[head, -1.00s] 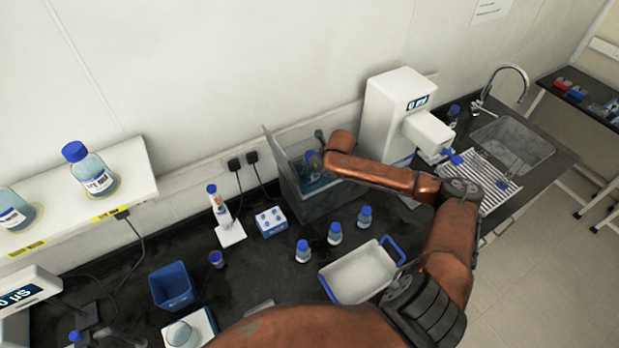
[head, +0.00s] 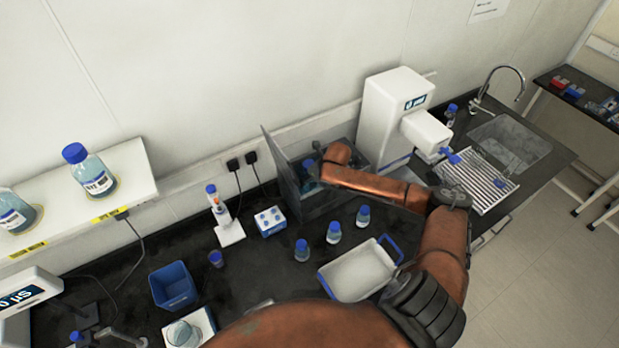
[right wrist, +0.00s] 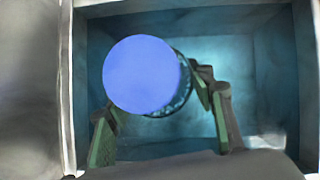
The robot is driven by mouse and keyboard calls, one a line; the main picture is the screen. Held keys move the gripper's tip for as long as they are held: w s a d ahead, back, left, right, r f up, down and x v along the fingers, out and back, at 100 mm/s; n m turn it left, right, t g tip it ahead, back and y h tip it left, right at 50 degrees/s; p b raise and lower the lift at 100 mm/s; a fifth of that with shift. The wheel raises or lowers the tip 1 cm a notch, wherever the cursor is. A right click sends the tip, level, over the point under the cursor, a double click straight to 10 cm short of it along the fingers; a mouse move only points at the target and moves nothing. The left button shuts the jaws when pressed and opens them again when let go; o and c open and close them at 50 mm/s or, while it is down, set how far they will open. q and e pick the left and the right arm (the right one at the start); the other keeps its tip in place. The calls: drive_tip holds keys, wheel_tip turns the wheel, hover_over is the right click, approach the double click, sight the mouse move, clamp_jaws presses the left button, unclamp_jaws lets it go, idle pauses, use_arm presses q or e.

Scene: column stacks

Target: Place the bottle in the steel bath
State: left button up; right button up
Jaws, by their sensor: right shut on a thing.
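The steel bath (head: 322,208) stands on the dark bench against the wall, with its lid raised on the left side. The bottle has a round blue cap (right wrist: 142,75), seen from above in the right wrist view, within the bath's walls. Its cap also shows in the head view (head: 309,165), at the bath's opening. My right gripper (right wrist: 160,118) is shut on the bottle, with green-padded fingers on either side below the cap. The bottle's base is hidden, so I cannot tell whether it touches the bath floor. My left gripper is not in view.
Several blue-capped bottles, one here (head: 334,232), stand in front of the bath near a white tray (head: 355,277). A blue-and-white rack (head: 270,222) is left of the bath. A white dispenser (head: 397,110) stands close on its right, before the sink (head: 510,145).

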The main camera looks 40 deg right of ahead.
drive_tip(key=shift+f, duration=0.1)
drive_tip(key=o, duration=1.6)
drive_tip(key=shift+c, duration=0.2)
drive_tip(key=shift+r, duration=0.3)
drive_tip(key=b+v, duration=0.1)
drive_tip(key=v, duration=1.1)
drive_tip(key=shift+r, duration=0.3)
